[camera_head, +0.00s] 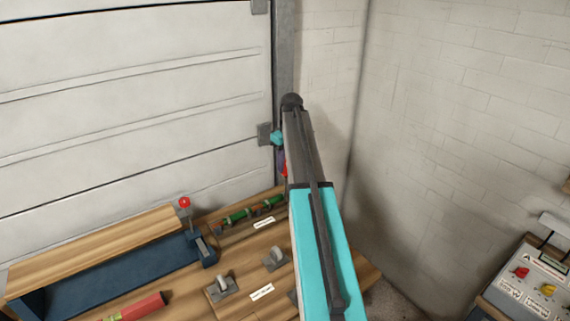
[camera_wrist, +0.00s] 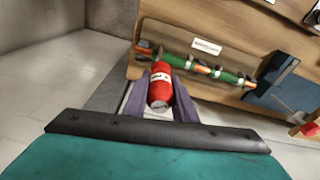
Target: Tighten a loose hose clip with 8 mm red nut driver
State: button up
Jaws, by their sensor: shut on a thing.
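In the wrist view my gripper (camera_wrist: 159,92) is shut on a red nut driver (camera_wrist: 160,84), its red handle with a white label between the two purple-grey fingers. Its size marking is too small to read, and its far end is hidden. Beyond it, a green hose (camera_wrist: 232,77) with orange parts and silver clips lies along a wooden board; which clip is loose I cannot tell. In the head view the hose (camera_head: 238,216) lies left of my arm. There my gripper (camera_head: 282,160) is mostly hidden behind my arm, with a bit of red showing.
A blue vise-like fixture (camera_head: 120,272) with a red knob (camera_head: 184,202) stands left of the hose. Grey mounts (camera_head: 221,288) and a red-and-green object (camera_head: 138,307) are on the wooden bench. A control panel (camera_head: 535,280) stands at right, near a brick wall.

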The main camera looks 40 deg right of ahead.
jog(key=shift+r, duration=0.15)
jog(key=shift+r+p, duration=0.35)
dwell(0.4)
jog(key=n, duration=0.6)
jog(key=shift+y, duration=0.3)
jog(key=n, duration=0.3)
jog(key=n+g, duration=0.1)
jog(key=n, duration=0.2)
jog(key=shift+a+y, duration=0.1)
jog(key=shift+y, duration=0.2)
jog(key=n, duration=0.6)
jog(key=shift+s+n+g, duration=0.15)
jog(key=shift+n+g, duration=0.15)
jog(key=n, duration=0.6)
jog(key=shift+s+n+g, duration=0.15)
jog(key=shift+n+g, duration=0.25)
